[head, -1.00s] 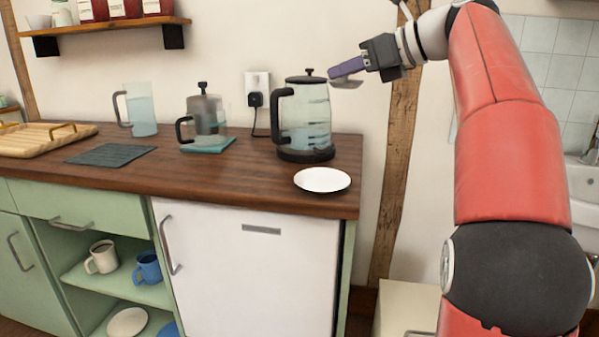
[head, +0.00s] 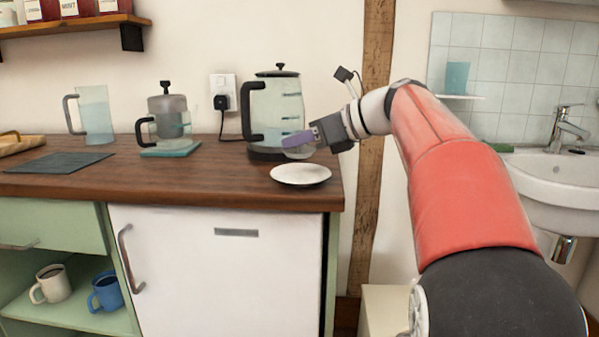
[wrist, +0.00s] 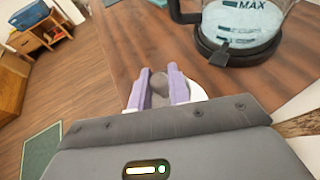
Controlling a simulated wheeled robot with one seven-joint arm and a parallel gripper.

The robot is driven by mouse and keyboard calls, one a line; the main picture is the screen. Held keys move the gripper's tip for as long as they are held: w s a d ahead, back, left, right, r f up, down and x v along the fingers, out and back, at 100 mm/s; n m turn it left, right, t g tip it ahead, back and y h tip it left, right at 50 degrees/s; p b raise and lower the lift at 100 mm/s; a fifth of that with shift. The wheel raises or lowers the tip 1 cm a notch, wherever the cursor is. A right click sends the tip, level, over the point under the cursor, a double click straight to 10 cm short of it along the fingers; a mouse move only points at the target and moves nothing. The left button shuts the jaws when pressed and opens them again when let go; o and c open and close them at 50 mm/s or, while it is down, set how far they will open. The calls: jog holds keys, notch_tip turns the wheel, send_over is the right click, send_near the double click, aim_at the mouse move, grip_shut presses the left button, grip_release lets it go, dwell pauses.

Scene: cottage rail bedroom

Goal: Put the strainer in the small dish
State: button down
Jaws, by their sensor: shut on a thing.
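My gripper (head: 292,142), with purple fingers, is shut on the strainer (head: 300,154), a small grey metal piece mostly hidden by the fingers in the head view. In the wrist view the strainer (wrist: 158,82) shows as a grey rounded shape between the two fingers (wrist: 157,92). The small dish (head: 300,175) is a white, shallow, empty-looking plate at the right front of the wooden counter. The strainer is above the dish's back edge; a small gap seems to show. In the wrist view part of the dish (wrist: 197,92) shows behind the fingers.
A glass kettle (head: 277,108) on a dark base stands just behind the dish, close to my gripper. A French press (head: 170,118) on a teal mat, a glass jug (head: 95,115) and a dark mat (head: 60,161) are farther left. The counter (head: 200,185) is clear left of the dish.

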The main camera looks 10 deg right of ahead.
jog(key=shift+f+b, duration=0.65)
jog(key=shift+f, duration=1.45)
jog(key=shift+f, duration=0.2)
jog(key=c, duration=1.3)
grip_release()
jog(key=shift+r, duration=0.15)
jog(key=shift+s+d+r, duration=0.15)
jog(key=shift+d+r, duration=0.05)
jog(key=shift+d, duration=0.05)
jog(key=p+v, duration=0.2)
jog(key=v, duration=0.9)
jog(key=shift+s+d, duration=0.1)
jog(key=shift+s, duration=0.05)
